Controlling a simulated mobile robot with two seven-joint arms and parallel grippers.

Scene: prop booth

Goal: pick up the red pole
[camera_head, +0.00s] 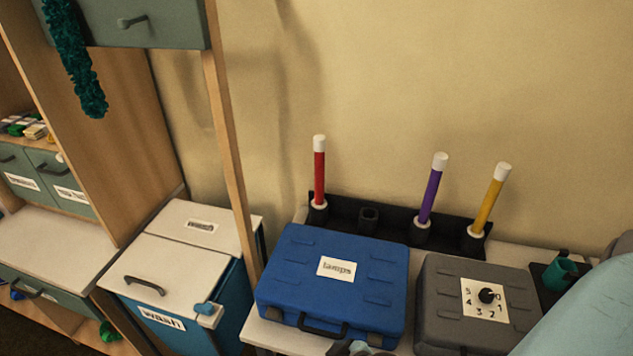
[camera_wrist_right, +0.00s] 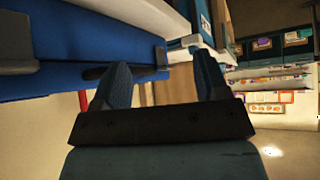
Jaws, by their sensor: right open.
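The red pole (camera_head: 319,172) has a white cap and stands upright in the leftmost socket of a black holder (camera_head: 390,216) against the wall. A narrow red strip (camera_wrist_right: 83,101), which looks like part of this pole, shows in the right wrist view. My right gripper (camera_wrist_right: 160,72) is open, with nothing between its two dark blue fingers. It is close to the blue case and apart from the pole. In the head view only a small grey part at the bottom edge may belong to it. My left gripper is in neither view.
A blue "lamps" case (camera_head: 290,270) stands in front of the red pole, with a grey dial case (camera_head: 440,325) beside it. Purple (camera_head: 432,190) and yellow (camera_head: 490,203) poles stand in the holder, with an empty socket (camera_head: 368,218) between red and purple. A wooden post (camera_head: 228,140) rises at left.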

